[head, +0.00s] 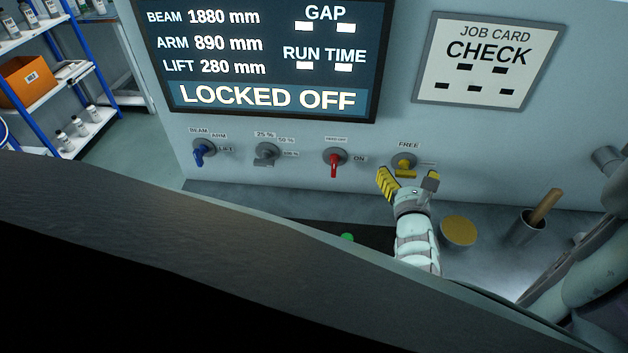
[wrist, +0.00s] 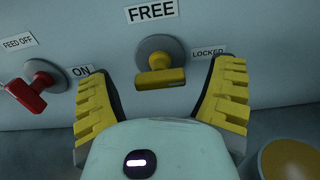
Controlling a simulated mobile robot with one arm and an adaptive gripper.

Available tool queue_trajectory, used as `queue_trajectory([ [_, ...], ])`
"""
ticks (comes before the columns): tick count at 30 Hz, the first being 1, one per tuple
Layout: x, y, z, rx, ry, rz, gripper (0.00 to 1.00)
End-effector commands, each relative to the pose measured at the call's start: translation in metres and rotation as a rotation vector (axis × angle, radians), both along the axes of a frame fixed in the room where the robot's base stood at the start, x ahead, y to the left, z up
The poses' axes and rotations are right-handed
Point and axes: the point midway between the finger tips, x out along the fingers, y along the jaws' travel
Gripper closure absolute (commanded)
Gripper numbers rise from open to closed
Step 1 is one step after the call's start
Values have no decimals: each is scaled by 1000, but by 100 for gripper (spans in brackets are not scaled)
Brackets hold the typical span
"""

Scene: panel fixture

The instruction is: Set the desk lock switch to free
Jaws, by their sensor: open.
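The desk lock switch (head: 404,164) is a yellow handle on a round grey base on the panel. In the wrist view its handle (wrist: 160,77) lies roughly level, in line with the LOCKED label (wrist: 208,52) on its right. The FREE label (wrist: 152,10) is above it. My gripper (head: 408,175) is in front of the switch with its yellow fingers spread. In the wrist view the fingers stand left and right of the handle, apart from it, and hold nothing. The screen (head: 265,60) reads LOCKED OFF.
A red switch (head: 334,161) is left of the yellow one, near ON and FEED OFF labels. Grey (head: 267,153) and blue (head: 203,153) switches are farther left. A round tan-topped object (head: 458,231) and a cup (head: 530,225) with a wooden handle stand on the ledge to the right.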

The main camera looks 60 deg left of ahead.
Motion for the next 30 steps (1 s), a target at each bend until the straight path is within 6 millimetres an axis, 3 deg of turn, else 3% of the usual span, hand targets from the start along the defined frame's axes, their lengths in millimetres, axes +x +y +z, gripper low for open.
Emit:
queue_trajectory([
  [6, -2, 1, 0, 0, 1, 4, 15],
  [26, -1, 0, -1, -1, 2, 2, 83],
  [30, -1, 0, -1, -3, 0, 1, 86],
])
